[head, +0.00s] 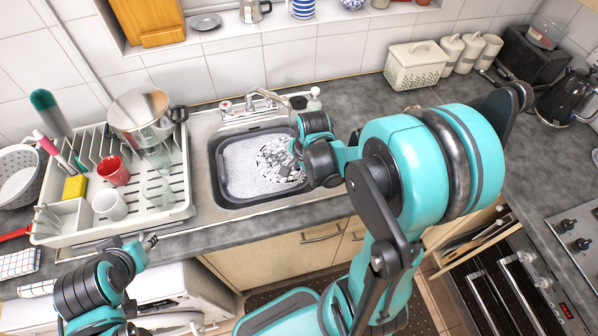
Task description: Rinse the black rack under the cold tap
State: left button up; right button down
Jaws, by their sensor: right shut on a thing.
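The sink basin (221,172) is dark and holds white suds. A black rack (270,158) shows as a broken dark pattern among the suds on the right side of the basin; much of it is hidden by foam and my arm. My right gripper (292,168) reaches into the basin from the right and is shut on the rack's right part. The tap (262,98) stands behind the basin with a red-marked handle at its left; I see no clear water stream. My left gripper (150,241) is in front of the counter's edge, away from the sink; its finger gap is unclear.
A white dish rack (180,205) with a red mug (113,170), a white mug (110,205) and a steel pot (140,110) stands left of the sink. A cream basket (415,68) stands at the back right. The counter right of the sink looks clear.

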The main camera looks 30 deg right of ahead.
aim_at(285, 159)
jog(key=shift+w+d+f+b, duration=0.45)
jog(key=shift+w+d, duration=0.1)
jog(key=shift+w, duration=1.65)
jog(key=shift+w+d+f+b, duration=0.4)
jog(key=shift+w+d+f, duration=0.1)
jog(key=shift+w, duration=1.7)
jog(key=shift+w+d+f+b, duration=0.45)
jog(key=shift+w+d, duration=0.1)
jog(key=shift+w, duration=1.65)
jog(key=shift+d, duration=0.1)
jog(key=shift+s+d, duration=0.15)
jog(key=shift+d, duration=0.3)
jog(key=shift+s+a, duration=0.3)
jog(key=shift+s, duration=1)
jog(key=shift+s+a, duration=0.3)
jog(key=shift+s, duration=1)
jog(key=shift+s+a, duration=0.3)
jog(key=shift+s, duration=1)
jog(key=shift+r, duration=0.1)
